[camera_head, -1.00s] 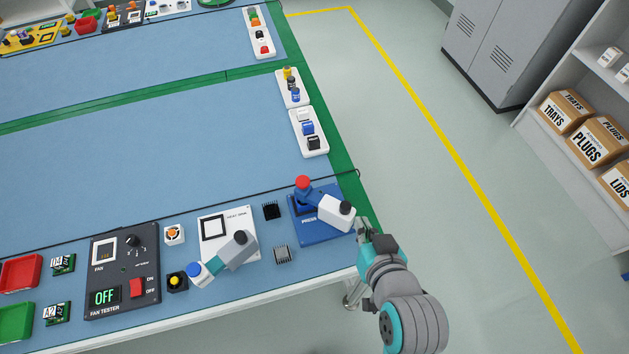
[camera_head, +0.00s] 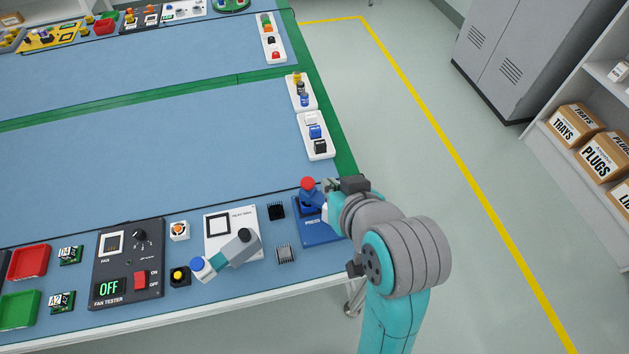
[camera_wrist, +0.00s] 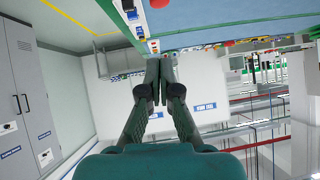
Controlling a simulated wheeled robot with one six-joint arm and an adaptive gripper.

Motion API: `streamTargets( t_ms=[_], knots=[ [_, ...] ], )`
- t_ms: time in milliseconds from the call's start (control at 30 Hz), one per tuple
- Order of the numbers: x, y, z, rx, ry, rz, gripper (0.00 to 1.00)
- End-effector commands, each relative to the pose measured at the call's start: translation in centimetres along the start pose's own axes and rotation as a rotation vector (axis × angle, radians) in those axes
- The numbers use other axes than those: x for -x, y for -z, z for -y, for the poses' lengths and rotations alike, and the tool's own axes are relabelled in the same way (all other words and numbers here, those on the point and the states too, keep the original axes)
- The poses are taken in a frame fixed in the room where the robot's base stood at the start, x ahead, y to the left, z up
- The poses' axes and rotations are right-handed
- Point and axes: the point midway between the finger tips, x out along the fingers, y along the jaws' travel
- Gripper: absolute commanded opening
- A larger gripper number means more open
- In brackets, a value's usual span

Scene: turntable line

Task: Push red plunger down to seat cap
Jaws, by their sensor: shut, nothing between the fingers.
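The red plunger (camera_head: 308,184) is a round red knob on top of the blue press (camera_head: 318,234), at the table's right front corner. My gripper (camera_head: 329,185) is shut and empty. In the head view it appears just right of the knob, about level with it; I cannot tell whether they touch. In the wrist view my gripper's fingertips (camera_wrist: 158,68) are together with nothing between them. A red spot at that view's top edge is cut off, and I cannot tell what it is. My arm covers the right part of the press. I cannot make out the cap.
White trays of small parts (camera_head: 316,137) line the table's right edge behind the press. A white plate with a jointed grey and teal arm (camera_head: 234,252), a black heatsink (camera_head: 276,211) and a grey one (camera_head: 285,254) stand left. The mid-table is clear.

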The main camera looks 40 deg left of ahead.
Motion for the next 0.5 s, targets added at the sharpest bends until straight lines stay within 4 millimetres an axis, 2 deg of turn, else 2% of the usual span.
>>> streamTargets(
  t_ms=[367,500],
  knots=[
    [-0.04,0.03,0.06,0.001,0.001,0.002,0.0],
    [-0.78,0.01,0.09,0.001,0.002,0.003,0.0]
  ],
)
